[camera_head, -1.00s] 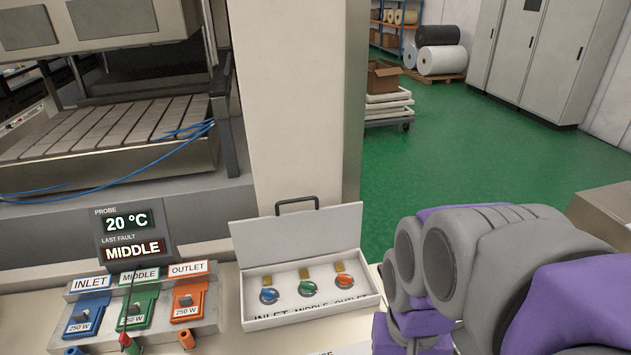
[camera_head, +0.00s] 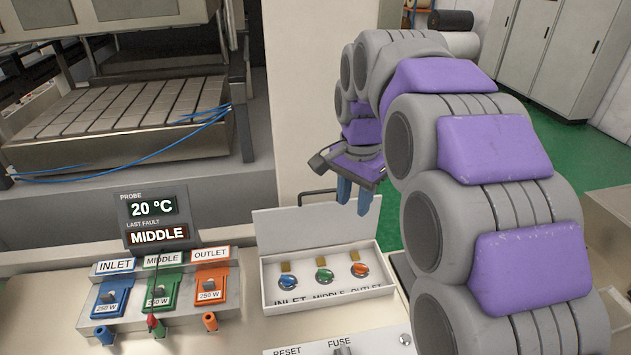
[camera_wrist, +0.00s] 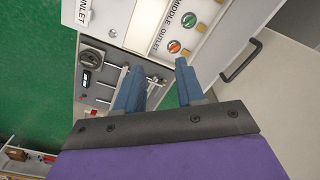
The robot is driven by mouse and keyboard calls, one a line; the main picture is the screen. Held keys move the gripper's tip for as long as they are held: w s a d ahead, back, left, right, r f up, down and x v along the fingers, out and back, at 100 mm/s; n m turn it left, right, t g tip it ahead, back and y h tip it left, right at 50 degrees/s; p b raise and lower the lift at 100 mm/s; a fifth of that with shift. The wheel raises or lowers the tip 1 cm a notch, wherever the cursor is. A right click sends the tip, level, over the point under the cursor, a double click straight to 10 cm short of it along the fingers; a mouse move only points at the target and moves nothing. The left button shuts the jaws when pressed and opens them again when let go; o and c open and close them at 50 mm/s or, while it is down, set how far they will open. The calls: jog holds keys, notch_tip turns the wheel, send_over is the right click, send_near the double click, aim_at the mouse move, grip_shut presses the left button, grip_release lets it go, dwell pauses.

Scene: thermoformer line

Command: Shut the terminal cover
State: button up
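The terminal cover (camera_head: 290,229) is the pale lid of a white terminal box (camera_head: 325,296). It stands raised at the back of the box, which is open. A dark handle (camera_head: 316,192) sits on the lid's top edge. My gripper (camera_head: 355,198) points down above the lid's right part, near the handle. Its blue fingers are apart with nothing between them. In the wrist view my gripper (camera_wrist: 160,82) is open, and the cover (camera_wrist: 222,40) and its handle (camera_wrist: 241,62) are to the right of the fingers, apart from them.
Blue, green and orange terminals show inside the box. Left of it stand the INLET, MIDDLE and OUTLET holders (camera_head: 160,290) and a probe display (camera_head: 156,216). A pale machine column (camera_head: 310,100) rises behind the lid. Green floor (camera_head: 530,120) lies open to the right.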

jog(key=w+a+r+m, duration=0.2)
jog(key=w, duration=0.3)
jog(key=m+t, duration=0.2)
jog(key=m, duration=0.3)
send_over(317, 192)
jog(key=s+a, duration=0.1)
jog(key=s, duration=0.1)
jog(key=s+x, duration=0.2)
jog(key=x, duration=0.6)
jog(key=shift+y, duration=0.3)
jog(key=f, duration=0.2)
jog(key=w+d+f+b, duration=0.1)
jog(key=f, duration=0.1)
jog(key=w+d+f, duration=0.1)
jog(key=f, duration=0.1)
jog(key=shift+d, duration=0.1)
jog(key=shift+w+a+f, duration=0.1)
jog(key=shift+a+f, duration=0.1)
jog(key=shift+f, duration=0.15)
jog(key=shift+a+f, duration=0.15)
jog(key=shift+a, duration=0.2)
jog(key=shift+a+f, duration=0.1)
jog(key=shift+a, duration=0.6)
jog(key=shift+d, duration=1.05)
jog(key=c, duration=0.6)
jog(key=shift+c, duration=0.5)
jog(key=shift+a, duration=0.4)
grip_shut()
